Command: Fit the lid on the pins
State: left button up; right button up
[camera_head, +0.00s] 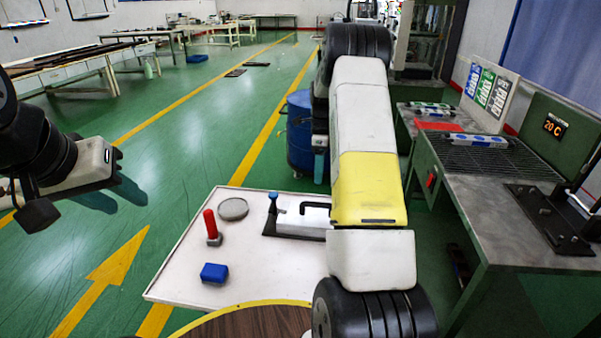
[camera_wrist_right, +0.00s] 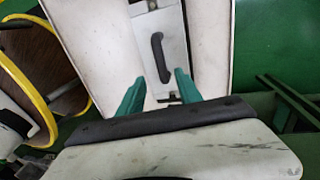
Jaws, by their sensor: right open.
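The lid is a pale grey plate (camera_head: 292,220) with a black bar handle (camera_head: 315,206). It lies at a dark base with a blue-topped post (camera_head: 272,203) on the white table. My right arm hides its right end. In the right wrist view the lid (camera_wrist_right: 176,25) and its handle (camera_wrist_right: 159,58) show beyond my right gripper (camera_wrist_right: 161,82), whose teal fingers are apart and empty. I cannot tell whether the lid sits on its pins. My left gripper (camera_head: 116,194) is away from the table at the left, its teal fingers apart and empty.
The white table (camera_head: 180,270) also holds a red-handled tool (camera_head: 211,225), a grey disc (camera_head: 233,208) and a blue block (camera_head: 214,273). A green workbench (camera_head: 450,190) with a grille stands at the right. A blue drum (camera_head: 299,135) stands behind. Green floor is open at the left.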

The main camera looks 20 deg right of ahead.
jog(key=s+a+r+n+t, duration=0.2)
jog(key=s+a+r+n, duration=0.25)
jog(key=r, duration=0.45)
jog(key=s+a+r+n+t, duration=0.2)
jog(key=s+a+r+n, duration=0.3)
jog(key=r, duration=0.4)
jog(key=s+a+r+n+t, duration=0.2)
jog(key=s+a+n, duration=0.1)
jog(key=s+n, duration=0.4)
jog(key=s+a+r+n+t+y, duration=0.1)
jog(key=s+n, duration=0.6)
jog(key=s, duration=0.7)
jog(key=a+t, duration=0.1)
jog(key=a, duration=0.1)
jog(key=shift+a+r, duration=0.4)
